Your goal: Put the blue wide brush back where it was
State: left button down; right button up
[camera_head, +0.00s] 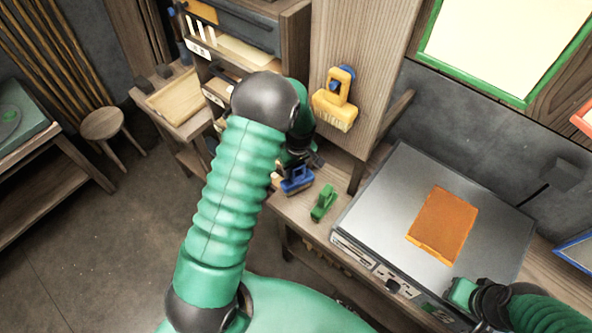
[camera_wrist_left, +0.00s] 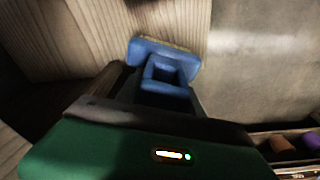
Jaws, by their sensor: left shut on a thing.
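The blue wide brush (camera_head: 297,181) is below and right of my left wrist in the head view, partly covered by the gripper. In the left wrist view the brush (camera_wrist_left: 165,62) shows a wide blue head and a looped blue handle. My left gripper (camera_head: 291,165) is shut on its handle. The brush appears held above the wooden bench; I cannot tell whether it touches anything. A yellow brush (camera_head: 336,105) hangs on the upright wooden panel (camera_head: 362,60) at a blue peg (camera_head: 343,75). My right gripper (camera_head: 466,294) is by the front right of the grey machine; its jaws are unclear.
A green clamp-like piece (camera_head: 323,203) lies on the bench, right of the blue brush. The flat grey machine (camera_head: 380,205) bears an orange sheet (camera_head: 443,224). Shelves (camera_head: 250,50) stand behind my left arm. A round stool (camera_head: 102,124) is at the left, with open floor before it.

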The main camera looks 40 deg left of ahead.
aim_at(296, 174)
pick_arm(q)
jog(key=shift+w+f, duration=0.15)
jog(key=shift+f, duration=0.1)
jog(key=shift+s+d+f+p, duration=0.15)
jog(key=shift+f+p, duration=0.15)
jog(key=shift+f, duration=0.25)
jog(key=shift+s+d+f+p, duration=0.1)
jog(key=shift+f+p, duration=0.2)
jog(key=shift+f, duration=0.25)
jog(key=shift+w+f, duration=0.2)
jog(key=shift+f, duration=0.05)
jog(key=c, duration=1.1)
grip_release()
jog(key=shift+c, duration=0.2)
jog(key=o, duration=0.4)
jog(key=shift+a, duration=0.1)
